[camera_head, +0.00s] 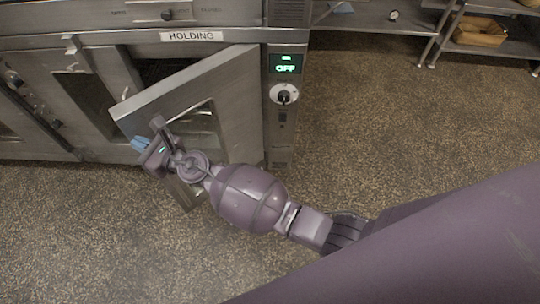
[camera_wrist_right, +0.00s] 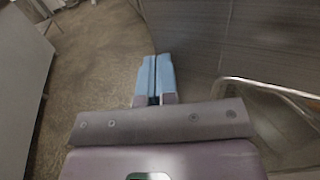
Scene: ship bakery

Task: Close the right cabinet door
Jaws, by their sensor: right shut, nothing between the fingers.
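The right cabinet door (camera_head: 235,100) is a steel panel with a window. It stands ajar under the "HOLDING" label, hinged at its right side by the control panel, with its free left edge swung out toward me. My right gripper (camera_head: 140,144) is shut and empty near that free edge, and the wrist covers part of the door's front. In the right wrist view its blue fingers (camera_wrist_right: 153,78) are together, with a dark panel that looks like the door (camera_wrist_right: 205,38) close on the right. I cannot tell whether they touch it. My left gripper is not in view.
The left cabinet door (camera_head: 85,85) looks shut. A control panel (camera_head: 286,95) reading "OFF" with a knob stands right of the opening. Metal shelves (camera_head: 510,47) with a bread-coloured item are at the upper right. The speckled floor (camera_head: 400,130) is clear.

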